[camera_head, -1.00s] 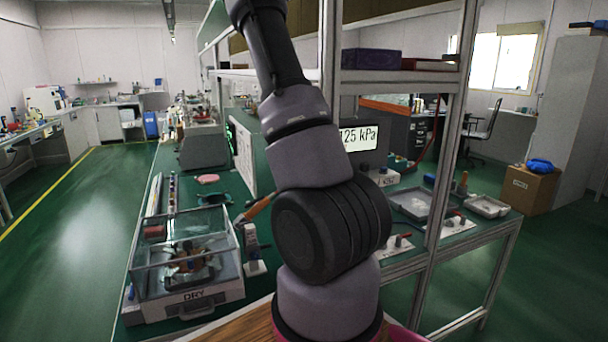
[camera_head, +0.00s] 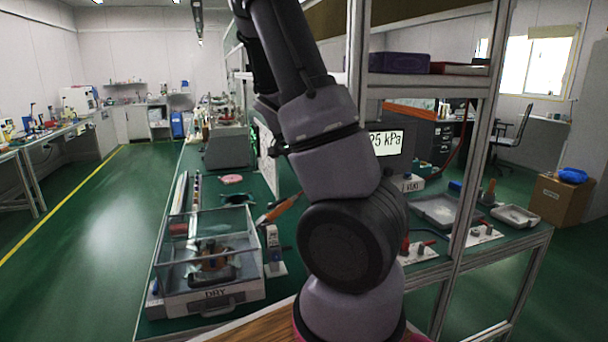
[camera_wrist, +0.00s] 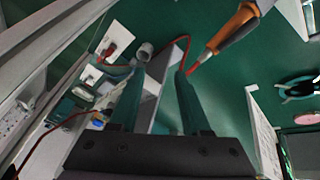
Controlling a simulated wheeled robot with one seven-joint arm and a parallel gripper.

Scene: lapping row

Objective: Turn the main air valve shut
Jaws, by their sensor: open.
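My gripper (camera_wrist: 160,75) shows in the wrist view with its two dark fingers apart and nothing held between them. In the head view my arm rises through the middle and its gripper is out of sight. Small fittings with red handles on white plates stand on the bench: one right of my arm (camera_head: 418,252) and another farther right (camera_head: 484,234). In the wrist view a red-handled fitting (camera_wrist: 110,49) on a white plate lies beyond and left of the fingers, apart from them. I cannot tell which is the main air valve.
A clear-lidded box marked DRY (camera_head: 210,270) stands on the green bench left of my arm. A display (camera_head: 386,143) reads partly "25 kPa". A metal shelf post (camera_head: 470,180) rises right of my arm. An orange-handled tool (camera_wrist: 232,30) shows upper right. Open floor (camera_head: 100,240) lies left.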

